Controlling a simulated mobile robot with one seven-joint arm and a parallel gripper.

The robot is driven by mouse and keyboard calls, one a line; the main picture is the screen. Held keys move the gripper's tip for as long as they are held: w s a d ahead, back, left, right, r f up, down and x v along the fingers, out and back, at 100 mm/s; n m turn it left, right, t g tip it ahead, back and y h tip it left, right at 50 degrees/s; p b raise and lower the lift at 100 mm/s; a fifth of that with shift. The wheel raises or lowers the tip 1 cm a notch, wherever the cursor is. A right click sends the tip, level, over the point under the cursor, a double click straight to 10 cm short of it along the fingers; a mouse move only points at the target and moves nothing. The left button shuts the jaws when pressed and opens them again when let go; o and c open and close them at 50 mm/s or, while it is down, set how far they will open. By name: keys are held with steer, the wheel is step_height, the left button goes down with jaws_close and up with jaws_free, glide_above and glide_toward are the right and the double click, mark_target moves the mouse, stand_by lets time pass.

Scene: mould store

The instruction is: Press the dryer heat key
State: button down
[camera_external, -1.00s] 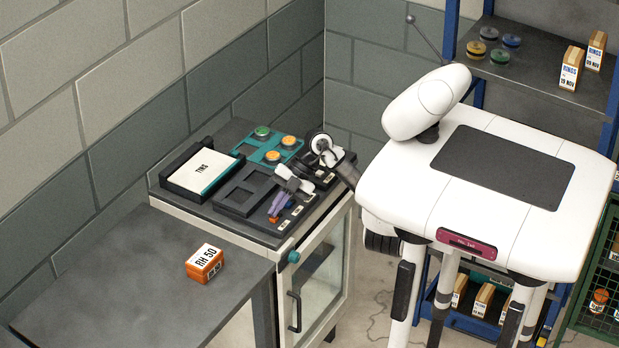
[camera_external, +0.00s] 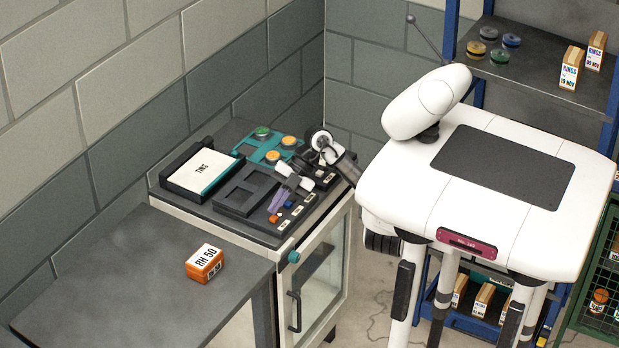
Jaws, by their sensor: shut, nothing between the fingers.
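The dryer (camera_external: 322,280) is a pale cabinet with a glass door under a dark top. A black key strip (camera_external: 262,229) lies along the top's front edge, with small white labels too small to read. An orange key (camera_external: 274,218) and a blue key (camera_external: 287,204) show on it. I cannot tell which is the heat key. My gripper (camera_external: 272,209), with purple fingers, is shut and empty. Its tips are just behind the orange key in the picture, apparently a little above the strip. Part of the strip is hidden by my gripper and wrist.
A tray labelled TINS (camera_external: 203,172) and a teal plate (camera_external: 268,149) with round green and orange pieces sit behind the strip. An orange RH 50 box (camera_external: 205,263) stands on the otherwise clear grey table (camera_external: 130,270).

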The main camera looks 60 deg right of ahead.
steer(key=shift+r, duration=0.3)
step_height(320, 180, up, 6)
steer(key=p, duration=0.3)
steer(key=shift+f+p, duration=0.1)
steer(key=shift+p, duration=0.2)
stand_by(0.4)
